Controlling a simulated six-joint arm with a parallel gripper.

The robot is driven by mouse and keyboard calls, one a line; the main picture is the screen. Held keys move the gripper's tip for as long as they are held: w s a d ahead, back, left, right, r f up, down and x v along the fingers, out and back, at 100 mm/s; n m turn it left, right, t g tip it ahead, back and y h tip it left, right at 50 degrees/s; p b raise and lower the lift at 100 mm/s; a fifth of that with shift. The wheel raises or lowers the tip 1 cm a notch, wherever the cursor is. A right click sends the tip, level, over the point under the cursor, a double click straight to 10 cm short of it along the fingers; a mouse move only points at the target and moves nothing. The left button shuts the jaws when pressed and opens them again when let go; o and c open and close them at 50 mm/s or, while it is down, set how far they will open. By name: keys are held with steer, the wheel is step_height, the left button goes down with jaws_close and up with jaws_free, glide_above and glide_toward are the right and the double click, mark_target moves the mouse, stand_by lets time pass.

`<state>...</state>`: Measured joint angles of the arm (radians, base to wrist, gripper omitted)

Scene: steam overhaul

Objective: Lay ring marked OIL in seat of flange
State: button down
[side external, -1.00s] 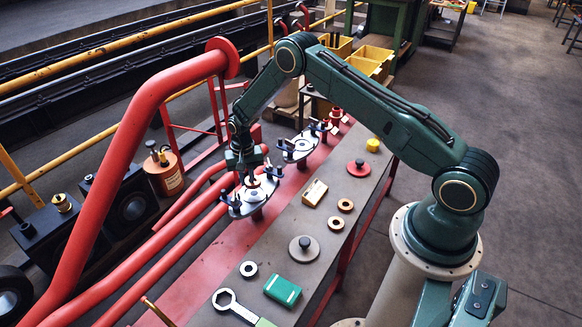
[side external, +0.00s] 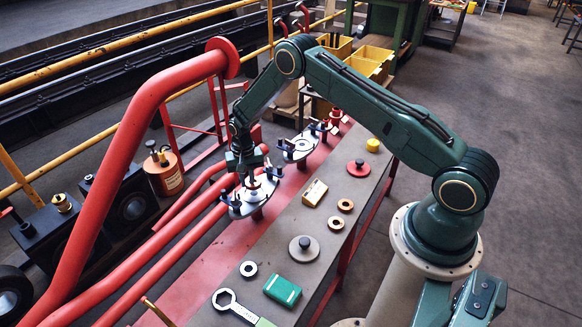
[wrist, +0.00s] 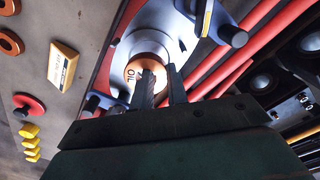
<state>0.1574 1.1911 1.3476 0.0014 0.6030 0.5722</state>
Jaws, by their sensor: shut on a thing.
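The orange-brown ring marked OIL (wrist: 136,70) is between my gripper's fingers in the wrist view, its lettering facing the camera. My gripper (side external: 247,178) is shut on the ring and points down at the nearer flange (side external: 237,206). In the wrist view my gripper (wrist: 161,88) holds the ring over the bright centre of the flange (wrist: 172,22). The fingers and ring hide part of the seat. I cannot tell whether the ring touches the seat.
A second flange (side external: 298,148) stands farther along the red beam. Blue-grey clamps with dark studs surround the flanges.

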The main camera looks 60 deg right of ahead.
mark_target(248, 183)
steer(key=shift+f, duration=1.7)
stand_by(1.7)
steer(key=c, duration=1.3)
jaws_free()
steer(key=shift+c, duration=0.4)
steer(key=shift+r, duration=3.5)
steer(key=shift+r, duration=0.1)
